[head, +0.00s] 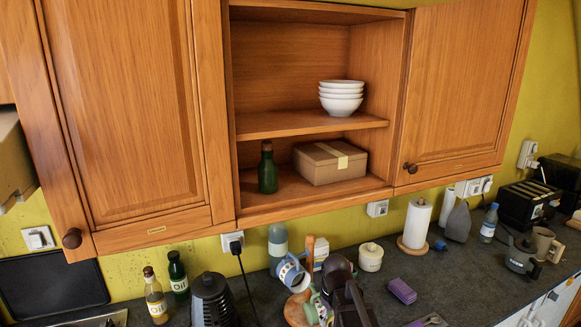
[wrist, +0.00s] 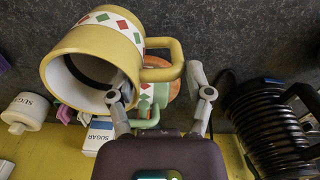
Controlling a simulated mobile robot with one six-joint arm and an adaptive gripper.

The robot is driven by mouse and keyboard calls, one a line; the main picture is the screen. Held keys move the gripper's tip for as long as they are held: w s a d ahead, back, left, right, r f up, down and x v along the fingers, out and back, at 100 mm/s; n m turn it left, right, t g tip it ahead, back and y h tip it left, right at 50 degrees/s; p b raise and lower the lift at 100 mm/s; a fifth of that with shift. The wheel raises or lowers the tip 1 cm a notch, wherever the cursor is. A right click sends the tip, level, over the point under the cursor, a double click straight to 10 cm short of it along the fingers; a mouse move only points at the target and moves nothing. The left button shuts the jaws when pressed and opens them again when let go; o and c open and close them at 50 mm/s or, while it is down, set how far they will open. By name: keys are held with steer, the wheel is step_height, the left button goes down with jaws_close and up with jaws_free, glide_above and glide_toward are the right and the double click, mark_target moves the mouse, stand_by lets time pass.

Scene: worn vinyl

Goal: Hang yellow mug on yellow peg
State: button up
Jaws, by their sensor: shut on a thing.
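The yellow mug (wrist: 75,48) has a white band with red and green diamonds. It lies tilted, mouth toward the lower left, in the wrist view. My gripper (wrist: 162,92) is shut on its handle (wrist: 177,62). In the head view my gripper (head: 340,275) is dark, and I cannot make out the yellow mug there. The wooden mug tree (head: 309,245) stands just left of my gripper, its round base (head: 294,312) on the counter. A blue-and-white mug (head: 291,274) and a green mug (head: 313,311) are at the tree. I cannot make out the yellow peg.
A black ribbed appliance (head: 212,300) stands left of the tree. A white canister (head: 370,257), paper towel roll (head: 416,224) and purple sponge (head: 402,291) are to the right. Oil bottles (head: 155,296) stand at left. Cabinets with an open shelf (head: 310,122) hang above.

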steer(key=shift+a, duration=0.2)
steer(key=shift+a+r+p, duration=0.1)
steer(key=shift+r+p, duration=0.3)
step_height(320, 180, up, 8)
steer(key=p, duration=0.7)
steer(key=shift+f+p, duration=0.15)
steer(key=shift+p, duration=0.2)
